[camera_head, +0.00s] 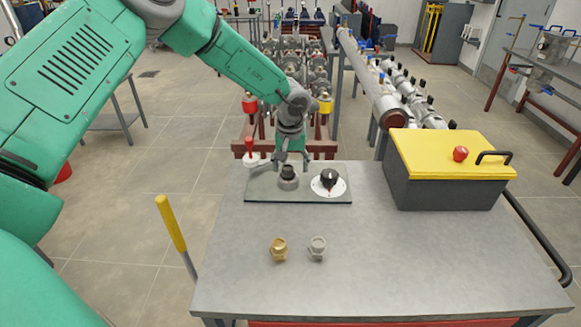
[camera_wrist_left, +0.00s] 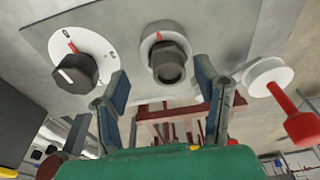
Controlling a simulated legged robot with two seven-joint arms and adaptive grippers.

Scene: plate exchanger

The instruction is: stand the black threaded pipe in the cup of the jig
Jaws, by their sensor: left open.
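The black threaded pipe (camera_head: 288,171) stands upright in the grey cup (camera_head: 288,184) of the jig plate (camera_head: 262,195) on the table. In the left wrist view the pipe (camera_wrist_left: 168,68) shows end-on, with the pale cup rim (camera_wrist_left: 146,45) behind it. My left gripper (camera_head: 292,164) is open just behind and above the pipe. In the left wrist view its two fingers (camera_wrist_left: 161,84) are spread, one on each side of the pipe, with gaps between. I cannot tell whether the pipe is fully seated, as its lower end is hidden in the cup. My right gripper is out of view.
On the plate, a black dial (camera_head: 328,178) is at right and a red-handled white part (camera_head: 250,155) at left. A brass fitting (camera_head: 279,249) and a grey fitting (camera_head: 318,248) stand nearer. A yellow-lidded box (camera_head: 450,155) is at right.

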